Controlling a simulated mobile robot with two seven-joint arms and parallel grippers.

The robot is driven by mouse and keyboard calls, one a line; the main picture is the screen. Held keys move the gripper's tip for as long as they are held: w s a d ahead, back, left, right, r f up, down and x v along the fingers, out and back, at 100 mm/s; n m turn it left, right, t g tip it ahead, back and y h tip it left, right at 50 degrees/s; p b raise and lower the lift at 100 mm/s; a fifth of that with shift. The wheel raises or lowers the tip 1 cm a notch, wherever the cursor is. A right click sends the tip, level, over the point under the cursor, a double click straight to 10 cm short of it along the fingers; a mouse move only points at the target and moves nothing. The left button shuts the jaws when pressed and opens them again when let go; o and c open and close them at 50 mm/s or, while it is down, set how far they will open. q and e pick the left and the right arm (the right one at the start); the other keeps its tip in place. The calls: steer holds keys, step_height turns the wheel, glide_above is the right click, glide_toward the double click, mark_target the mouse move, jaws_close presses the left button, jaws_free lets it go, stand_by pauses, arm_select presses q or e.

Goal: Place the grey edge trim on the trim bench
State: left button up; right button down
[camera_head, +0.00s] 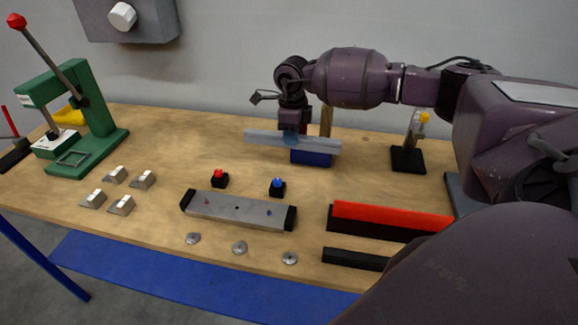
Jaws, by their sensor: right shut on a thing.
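The grey edge trim (262,138) is a long light-grey bar, lying roughly level across the picture in the middle of the view. My right gripper (291,132) comes down from above and is shut on the trim near its middle. The trim is in front of and partly over a blue block (312,159); I cannot tell whether they touch. The bench (210,154) has a wooden top and stands below. My left gripper is not in view.
A green press (92,115) stands at the left, near several small grey blocks (142,180). Red and blue buttons (277,187), a grey bar with black ends (238,209), a red strip (392,215) and a black bar (354,258) lie in front. Back left centre is clear.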

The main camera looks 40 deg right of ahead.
step_height(320, 180, down, 11)
steer(key=shift+f, duration=0.1)
stand_by(0.5)
steer(key=shift+f, duration=0.15)
steer(key=c, duration=0.9)
jaws_free()
steer(key=shift+c, duration=0.2)
steer(key=shift+r, duration=0.25)
step_height(320, 180, up, 12)
steer(key=shift+f, duration=0.1)
